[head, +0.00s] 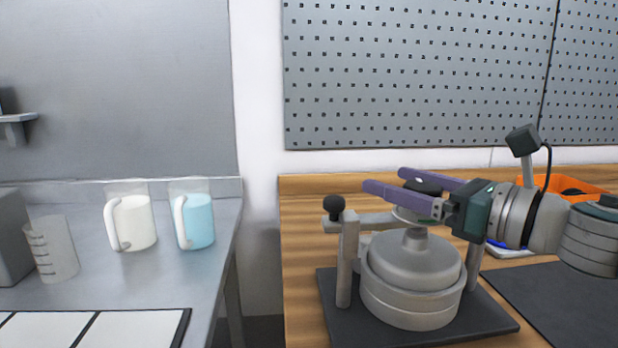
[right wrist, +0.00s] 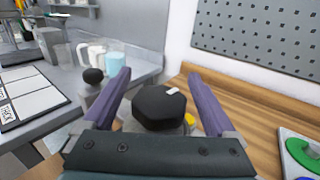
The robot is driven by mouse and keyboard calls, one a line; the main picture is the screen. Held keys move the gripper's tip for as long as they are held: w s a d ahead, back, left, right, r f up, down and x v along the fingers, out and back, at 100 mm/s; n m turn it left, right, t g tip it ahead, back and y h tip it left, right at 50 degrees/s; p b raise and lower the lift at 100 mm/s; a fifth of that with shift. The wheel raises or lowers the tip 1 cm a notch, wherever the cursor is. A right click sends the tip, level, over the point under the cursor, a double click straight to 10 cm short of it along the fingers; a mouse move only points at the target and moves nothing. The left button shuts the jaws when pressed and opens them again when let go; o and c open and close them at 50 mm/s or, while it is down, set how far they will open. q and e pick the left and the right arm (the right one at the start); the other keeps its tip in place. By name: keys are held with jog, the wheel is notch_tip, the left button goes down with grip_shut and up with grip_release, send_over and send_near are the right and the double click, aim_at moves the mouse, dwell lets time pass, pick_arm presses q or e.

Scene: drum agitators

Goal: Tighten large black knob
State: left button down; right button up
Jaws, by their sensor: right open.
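The large black knob (head: 424,187) sits on top of the metal drum agitator (head: 415,262), partly hidden by my right gripper. My right gripper (head: 386,180) reaches in from the right with its two purple fingers open, one on each side of the knob. In the right wrist view the faceted black knob (right wrist: 158,108), with a small white mark on top, lies between the spread fingers, and a gap shows beside it. A smaller black ball knob (head: 335,203) tops the post at the agitator's left; it also shows in the right wrist view (right wrist: 93,76). My left gripper is not in view.
The agitator stands on a dark base plate (head: 345,322) on a wooden bench (head: 300,250). An orange bin (head: 590,188) is behind my right arm. A white jug (head: 135,222), a blue jug (head: 198,220) and a clear beaker (head: 54,250) stand on the left steel table.

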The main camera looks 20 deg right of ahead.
jog(key=c, duration=1.4)
